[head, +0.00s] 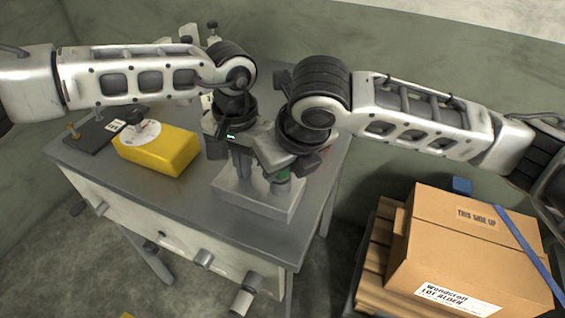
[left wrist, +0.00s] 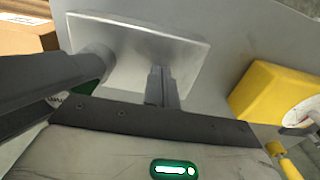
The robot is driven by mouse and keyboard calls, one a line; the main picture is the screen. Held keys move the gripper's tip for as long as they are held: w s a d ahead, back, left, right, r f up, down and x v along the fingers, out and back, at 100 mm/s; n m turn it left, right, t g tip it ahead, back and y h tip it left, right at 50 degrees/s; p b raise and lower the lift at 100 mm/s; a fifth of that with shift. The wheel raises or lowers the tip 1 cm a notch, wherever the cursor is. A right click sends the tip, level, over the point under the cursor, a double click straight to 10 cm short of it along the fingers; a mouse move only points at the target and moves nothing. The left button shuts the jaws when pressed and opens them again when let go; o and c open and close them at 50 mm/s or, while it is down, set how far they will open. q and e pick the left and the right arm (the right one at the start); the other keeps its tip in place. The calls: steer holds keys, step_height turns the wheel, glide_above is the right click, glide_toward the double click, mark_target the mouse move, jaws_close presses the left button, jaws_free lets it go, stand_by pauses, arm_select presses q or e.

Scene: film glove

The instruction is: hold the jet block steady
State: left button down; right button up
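A pale grey metal block (head: 232,200), which I take to be the jet block, sits flat near the table's front edge. It also shows in the left wrist view (left wrist: 185,48). My left gripper (head: 243,172) points down at the block's top from the left. Its fingers (left wrist: 161,85) are together; whether anything thin is between them is hidden. My right gripper (head: 280,172) is close beside it, over the block's right part. A short grey cylinder (head: 281,187) stands under it, with some green nearby. The right fingers are mostly hidden.
A yellow box (head: 160,152) with a round white top piece lies left on the grey table (head: 105,168), beside a dark plate (head: 97,130). A cardboard box (head: 440,245) sits on a wooden pallet to the right. Both arms crowd the block's space.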

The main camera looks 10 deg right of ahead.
arm_select(q)
steer(key=shift+s+f, duration=0.2)
steer(key=shift+f, duration=0.15)
arm_select(e)
steer(key=shift+r, duration=0.55)
